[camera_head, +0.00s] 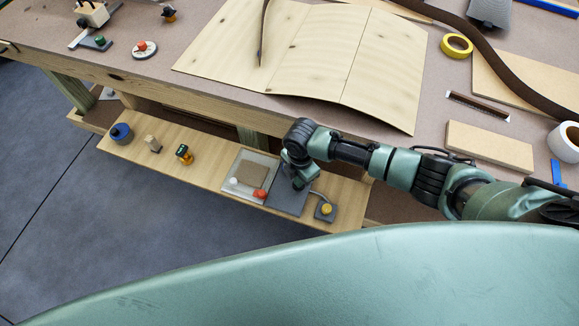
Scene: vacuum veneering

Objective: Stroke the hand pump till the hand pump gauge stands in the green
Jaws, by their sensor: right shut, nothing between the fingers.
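My right gripper (298,184) points down at the low wooden shelf in front of the bench, over a dark grey plate (286,203). The wrist hides much of what is beneath it. The fingers are shut, with nothing seen between them. I cannot make out for certain which item is the hand pump; it may be partly hidden by my wrist. A small grey block with a yellow knob (326,208) sits just right of the plate, with a thin hose or cable by it. No gauge face or needle can be read. My left gripper is not in view.
The bench above holds wide veneer sheets (330,55), yellow tape (456,46) and a board (490,147).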

